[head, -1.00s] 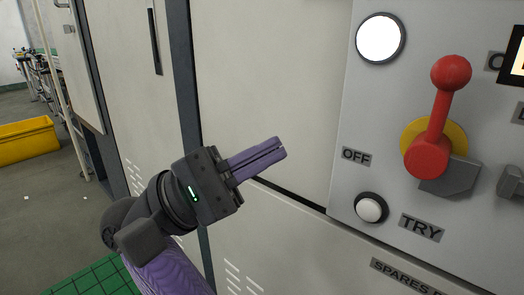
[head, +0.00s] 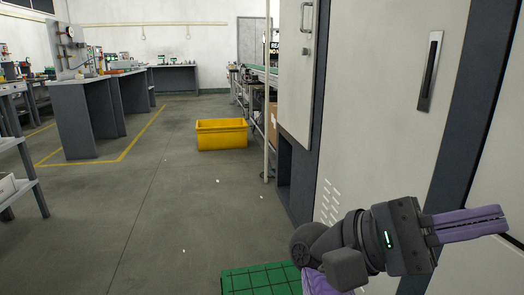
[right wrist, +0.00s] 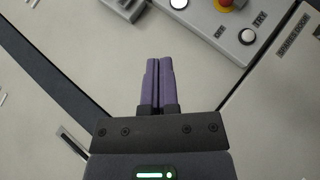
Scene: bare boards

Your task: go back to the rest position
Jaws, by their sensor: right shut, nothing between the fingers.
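My right gripper (head: 503,222) is at the lower right of the head view, in front of the grey cabinet (head: 385,110). Its purple fingers point right, lie together and hold nothing. In the right wrist view the shut fingers (right wrist: 159,65) point up, with the control panel (right wrist: 235,15) beyond them. The panel's red handle (right wrist: 227,3) is cut off at the top edge, and the white TRY button (right wrist: 247,37) is to its lower right. The fingers appear apart from the panel. My left gripper is not in view.
A yellow bin (head: 222,134) stands on the open grey floor (head: 150,215). Workbenches (head: 88,120) stand at the left and back. A green mat (head: 260,280) lies at the bottom, near the cabinet. A white post (head: 268,90) stands left of the cabinet.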

